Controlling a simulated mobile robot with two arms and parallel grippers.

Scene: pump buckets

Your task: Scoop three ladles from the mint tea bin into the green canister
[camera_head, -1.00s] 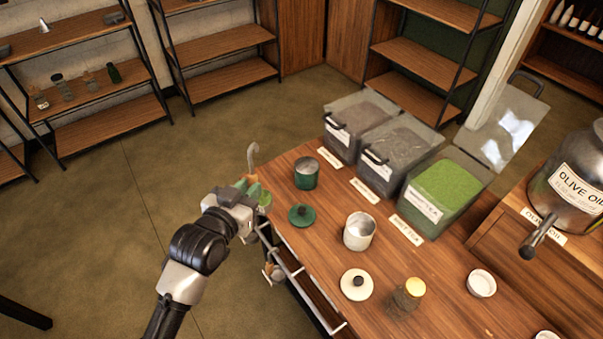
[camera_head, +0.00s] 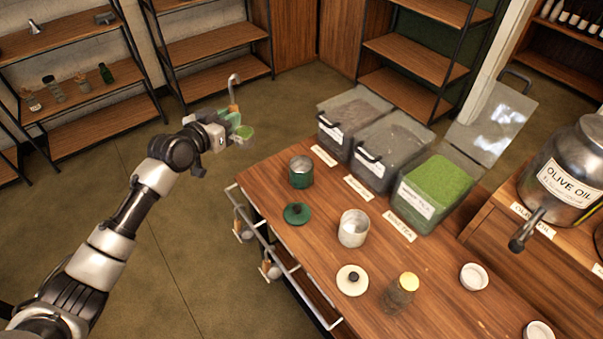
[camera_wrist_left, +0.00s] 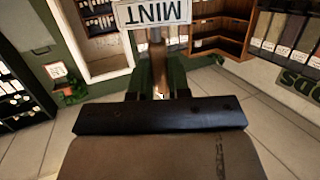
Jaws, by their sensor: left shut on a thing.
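My left gripper (camera_head: 228,124) is shut on a ladle with a hooked, wood-toned handle (camera_head: 233,90), left of the table and above the floor. In the left wrist view a tag reading MINT (camera_wrist_left: 155,13) hangs upside down at the handle (camera_wrist_left: 157,55) between the fingers. The mint tea bin (camera_head: 413,203), full of green leaves (camera_head: 440,180), stands at the table's back right with its lid (camera_head: 490,122) raised. The green canister (camera_head: 301,180) stands open near the table's left corner; its inside bottom is hidden. My right gripper is out of view.
A green lid (camera_head: 296,213), a white canister (camera_head: 353,230), its lid (camera_head: 351,280) and a jar (camera_head: 400,292) stand on the table (camera_head: 325,240). Two lidded bins (camera_head: 350,125) (camera_head: 390,155) stand beside the mint bin. Ladles hang on a front rail (camera_head: 290,265). Floor on the left is clear.

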